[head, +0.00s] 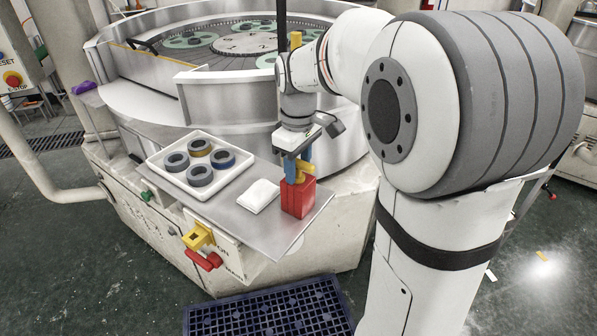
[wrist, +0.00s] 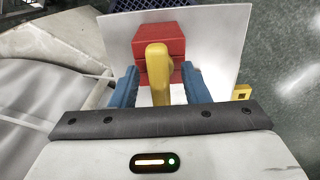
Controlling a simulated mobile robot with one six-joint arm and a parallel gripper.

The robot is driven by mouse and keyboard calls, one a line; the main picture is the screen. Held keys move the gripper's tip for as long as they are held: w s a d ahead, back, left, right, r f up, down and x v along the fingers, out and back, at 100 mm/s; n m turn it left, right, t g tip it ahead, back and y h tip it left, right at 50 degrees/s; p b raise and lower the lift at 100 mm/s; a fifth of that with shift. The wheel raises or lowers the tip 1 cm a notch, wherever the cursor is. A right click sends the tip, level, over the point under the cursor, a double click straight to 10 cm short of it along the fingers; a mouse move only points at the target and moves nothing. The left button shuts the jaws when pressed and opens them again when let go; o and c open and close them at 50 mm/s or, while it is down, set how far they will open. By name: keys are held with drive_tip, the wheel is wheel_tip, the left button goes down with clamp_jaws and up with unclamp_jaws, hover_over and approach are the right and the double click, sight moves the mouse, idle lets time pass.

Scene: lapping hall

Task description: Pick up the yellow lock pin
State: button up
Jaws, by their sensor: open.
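The yellow lock pin (head: 308,168) (wrist: 158,62) stands at the red block (head: 298,200), which sits near the right end of the metal shelf. In the wrist view the pin rises in front of the red block (wrist: 160,36). My gripper (head: 298,164) (wrist: 160,72) is open, with its blue fingers pointing down at the pin. In the wrist view one finger is on each side of the pin, with a gap on both sides. In the head view the fingers partly hide the pin. Its lower end is not clear.
A white folded cloth (head: 259,195) lies left of the block. A white tray (head: 170,178) with several dark rings is farther left on the shelf (head: 228,208). A yellow switch with a red handle (head: 203,260) is on the machine front. The lapping machine (head: 225,98) rises behind.

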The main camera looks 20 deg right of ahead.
clamp_jaws()
idle(0.4)
drive_tip(key=shift+r, duration=0.1)
